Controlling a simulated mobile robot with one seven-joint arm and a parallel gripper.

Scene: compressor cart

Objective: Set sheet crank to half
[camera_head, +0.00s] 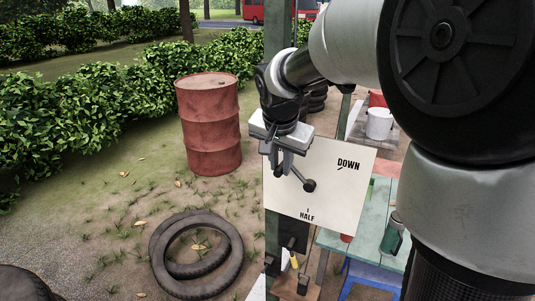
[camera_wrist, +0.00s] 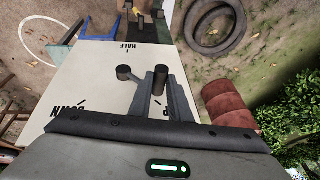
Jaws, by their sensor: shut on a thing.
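The white crank panel (camera_head: 338,205) bears DOWN at upper right and HALF at the bottom in the head view. In the wrist view the panel (camera_wrist: 95,75) appears inverted, with HALF at the top, DOWN at left and a partly hidden UP at right. The dark sheet crank has a round hub (camera_head: 309,186), also in the wrist view (camera_wrist: 124,72). Its handle (camera_wrist: 160,74) stands on the UP side of the hub. My gripper (camera_head: 290,170) is shut on this handle, with a finger on either side in the wrist view. It hides the panel's upper left.
A red drum (camera_head: 209,125) and old tyres (camera_head: 197,252) are on the ground to the left, before a hedge. A green table (camera_head: 370,222) stands right of the panel with a green bottle (camera_head: 392,233). A dark post runs behind the panel.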

